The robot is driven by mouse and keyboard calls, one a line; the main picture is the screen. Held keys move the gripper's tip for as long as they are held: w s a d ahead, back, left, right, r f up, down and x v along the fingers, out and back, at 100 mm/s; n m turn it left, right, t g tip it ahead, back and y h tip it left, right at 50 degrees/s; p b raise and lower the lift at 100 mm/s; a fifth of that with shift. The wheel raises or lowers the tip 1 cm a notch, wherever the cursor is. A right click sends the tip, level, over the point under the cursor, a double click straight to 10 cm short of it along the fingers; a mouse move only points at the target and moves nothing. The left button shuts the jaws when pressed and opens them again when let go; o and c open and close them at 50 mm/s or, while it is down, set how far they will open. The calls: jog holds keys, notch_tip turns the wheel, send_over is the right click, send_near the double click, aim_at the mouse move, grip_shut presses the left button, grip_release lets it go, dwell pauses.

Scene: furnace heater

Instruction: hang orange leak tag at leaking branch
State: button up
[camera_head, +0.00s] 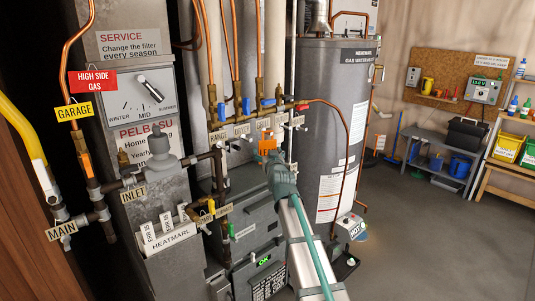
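A small orange piece (267,144), which looks like the leak tag, shows right at the far end of my gripper (271,156). It is just below the brass gas manifold (250,118) in the middle of the view. My gripper is seen from behind, so its fingers and any hold on the orange piece cannot be made out. Several branches with valves and small name labels, one reading RANGE (217,135), rise from the manifold into copper pipes. No leak sign can be made out on any branch at this size.
A grey water heater (325,90) stands right behind the manifold. The furnace cabinet (165,215) and the inlet pipes with a regulator (160,150) are at left. A yellow pipe (22,130) is at far left. Shelves (440,165) stand at far right; the floor (430,240) before them is clear.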

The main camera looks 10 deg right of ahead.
jog(key=shift+o, duration=0.7)
jog(key=s, duration=1.2)
jog(key=s+f+g, duration=0.5)
jog(key=s+f, duration=0.2)
jog(key=f, duration=0.7)
jog(key=s+f+g, duration=0.4)
jog(key=s+f, duration=0.2)
jog(key=f, duration=0.9)
jog(key=s+f+g, duration=0.5)
jog(key=s+f, duration=0.2)
jog(key=f, duration=0.7)
jog(key=s+f+g, duration=0.3)
jog(key=s+f, duration=0.4)
jog(key=s, duration=0.6)
jog(key=s+d+f+g, duration=0.1)
jog(key=s+f+g, duration=0.3)
jog(key=s+f, duration=0.4)
jog(key=s+f+g, duration=0.3)
jog(key=s+f, duration=0.4)
jog(key=s, duration=1.2)
jog(key=shift+s+d+f+g+h, duration=0.25)
jog(key=shift+s+f+g+h, duration=0.05)
jog(key=shift+g, duration=0.1)
